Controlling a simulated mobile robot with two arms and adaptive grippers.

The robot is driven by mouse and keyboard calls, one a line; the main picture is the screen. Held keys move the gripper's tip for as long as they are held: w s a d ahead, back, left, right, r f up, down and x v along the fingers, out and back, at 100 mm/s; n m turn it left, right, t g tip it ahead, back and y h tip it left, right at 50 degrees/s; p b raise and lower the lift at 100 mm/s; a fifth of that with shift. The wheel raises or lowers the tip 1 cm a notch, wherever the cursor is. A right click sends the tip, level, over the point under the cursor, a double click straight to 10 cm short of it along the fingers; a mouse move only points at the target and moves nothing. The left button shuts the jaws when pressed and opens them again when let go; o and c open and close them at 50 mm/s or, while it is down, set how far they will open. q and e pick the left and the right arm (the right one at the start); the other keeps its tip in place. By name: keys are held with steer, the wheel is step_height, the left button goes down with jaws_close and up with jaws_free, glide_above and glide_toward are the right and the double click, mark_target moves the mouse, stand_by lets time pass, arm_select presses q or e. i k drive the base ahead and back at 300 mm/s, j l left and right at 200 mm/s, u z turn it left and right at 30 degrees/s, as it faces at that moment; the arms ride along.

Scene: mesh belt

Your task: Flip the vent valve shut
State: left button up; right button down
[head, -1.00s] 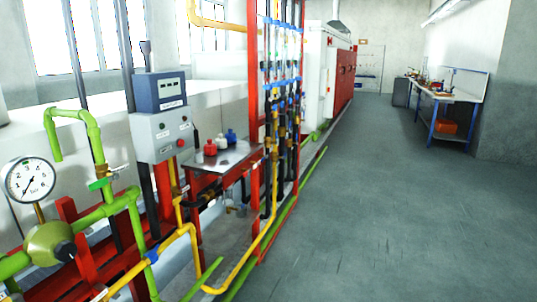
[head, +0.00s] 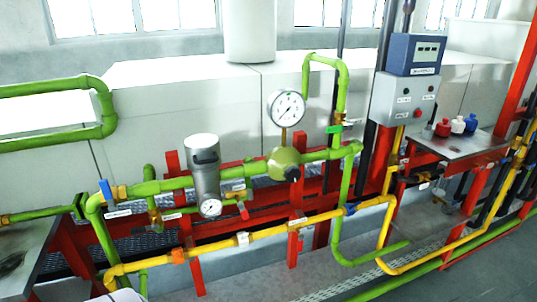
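Several small valves sit on the green and yellow pipes, and their labels are too small to read, so I cannot tell which is the vent valve. A red-handled valve (head: 243,210) is on a thin lower branch right of the grey cylinder. A green-handled valve (head: 334,129) is on the riser right of the gauge. A blue-handled valve (head: 107,190) stands at the left end of the green pipe. Another blue handle (head: 350,209) and an orange one (head: 178,256) are on the yellow pipe. Neither gripper is in view.
A round pressure gauge (head: 286,108) stands above a green regulator (head: 284,164). A grey cylinder (head: 204,170) carries a small dial. Free floor (head: 490,262) shows at lower right.

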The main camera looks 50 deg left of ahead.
mark_target(245, 216)
steer(key=u, duration=0.35)
steer(key=i+l+u, duration=0.1)
steer(key=u, duration=0.3)
steer(key=i+l+u, duration=0.1)
steer(key=u, duration=0.25)
